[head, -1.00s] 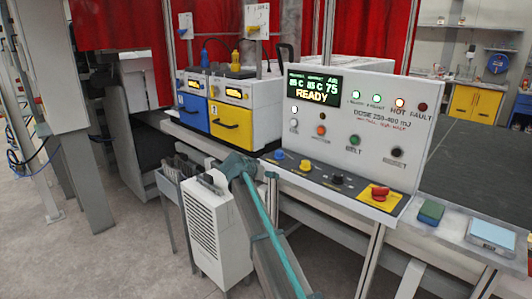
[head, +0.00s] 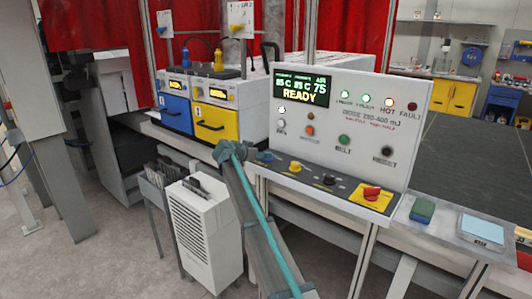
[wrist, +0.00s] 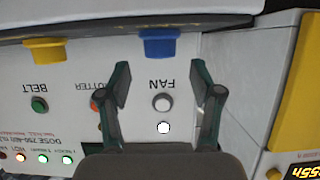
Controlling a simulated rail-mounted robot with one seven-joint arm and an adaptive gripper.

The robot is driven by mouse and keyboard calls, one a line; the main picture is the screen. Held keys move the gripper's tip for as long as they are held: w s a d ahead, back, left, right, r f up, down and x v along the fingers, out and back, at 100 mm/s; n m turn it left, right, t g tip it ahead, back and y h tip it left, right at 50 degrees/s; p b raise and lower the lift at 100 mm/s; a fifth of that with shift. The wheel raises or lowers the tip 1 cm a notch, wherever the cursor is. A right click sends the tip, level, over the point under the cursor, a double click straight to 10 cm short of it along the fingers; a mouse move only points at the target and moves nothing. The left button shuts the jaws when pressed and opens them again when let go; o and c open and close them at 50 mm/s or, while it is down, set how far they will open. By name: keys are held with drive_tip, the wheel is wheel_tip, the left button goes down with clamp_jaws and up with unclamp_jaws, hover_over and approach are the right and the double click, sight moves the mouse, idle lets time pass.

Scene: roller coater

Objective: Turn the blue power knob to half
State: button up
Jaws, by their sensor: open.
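The blue knob (head: 264,157) is at the left end of the dark ledge along the bottom of the control panel (head: 375,112). In the wrist view, which shows the panel upside down, the blue knob (wrist: 159,43) lies just beyond my fingertips, roughly centred between them. My gripper (wrist: 160,77) is open and empty, and its two fingers appear apart from the knob. In the head view my arm rises to just left of the blue knob; the fingers cannot be made out there. I cannot tell the knob's setting.
A yellow knob (head: 295,166), a black knob (head: 328,179) and a red stop button (head: 371,193) share the ledge. The white FAN button (wrist: 162,102) lies between my fingers in the wrist view. The panel display (head: 301,88) reads READY. A white unit (head: 205,235) stands below.

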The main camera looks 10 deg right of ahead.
drive_tip(key=shift+p+x, duration=0.4)
drive_tip(key=shift+x, duration=1.65)
drive_tip(key=c, duration=1.1)
drive_tip(key=shift+c, duration=0.2)
